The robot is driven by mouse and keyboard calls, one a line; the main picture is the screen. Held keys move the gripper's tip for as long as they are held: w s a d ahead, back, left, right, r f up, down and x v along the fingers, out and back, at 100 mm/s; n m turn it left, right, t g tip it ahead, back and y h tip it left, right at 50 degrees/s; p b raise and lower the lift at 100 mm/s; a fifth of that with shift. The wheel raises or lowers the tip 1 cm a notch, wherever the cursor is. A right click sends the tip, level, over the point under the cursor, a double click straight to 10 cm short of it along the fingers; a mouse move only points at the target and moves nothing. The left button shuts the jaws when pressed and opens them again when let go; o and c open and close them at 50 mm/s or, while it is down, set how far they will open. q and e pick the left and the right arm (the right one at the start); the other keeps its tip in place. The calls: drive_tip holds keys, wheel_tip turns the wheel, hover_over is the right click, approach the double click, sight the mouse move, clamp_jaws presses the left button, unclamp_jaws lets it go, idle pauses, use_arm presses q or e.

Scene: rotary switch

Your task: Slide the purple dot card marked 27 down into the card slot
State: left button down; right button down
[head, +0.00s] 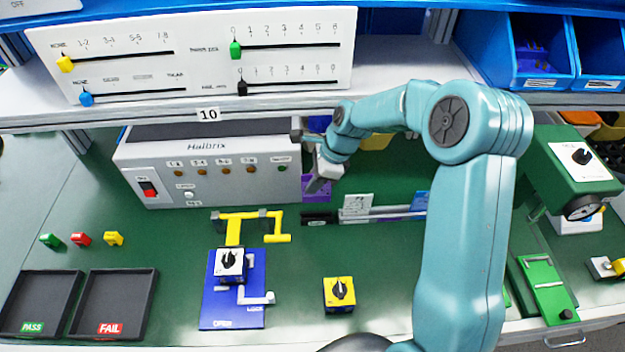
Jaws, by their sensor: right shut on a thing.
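My right gripper (316,183) is shut on a purple card (318,193), just right of the grey Halbrix box. The gripper hides part of the card, and I cannot read its number. The card is upright above a small black block (318,218) that looks like the card slot. I cannot tell whether its lower edge touches the block. My left gripper is not in view.
A rack (385,213) with a white card and a purple-blue card stands right of the block, partly behind my right arm. The grey Halbrix box (215,170) is close on the left. A yellow clamp (240,220) and a yellow rotary switch (339,294) are nearer.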

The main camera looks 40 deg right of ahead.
wheel_tip(320, 180, down, 5)
drive_tip(key=b, duration=0.3)
drive_tip(key=shift+f, duration=0.1)
drive_tip(key=shift+d+f, duration=0.1)
drive_tip(key=shift+f, duration=0.05)
drive_tip(key=shift+p, duration=0.45)
idle(1.3)
drive_tip(key=shift+f+b, duration=1.2)
drive_tip(key=shift+f, duration=0.6)
drive_tip(key=c, duration=1.1)
unclamp_jaws()
drive_tip(key=shift+c, duration=0.2)
drive_tip(key=v, duration=1.6)
drive_tip(key=shift+r, duration=0.15)
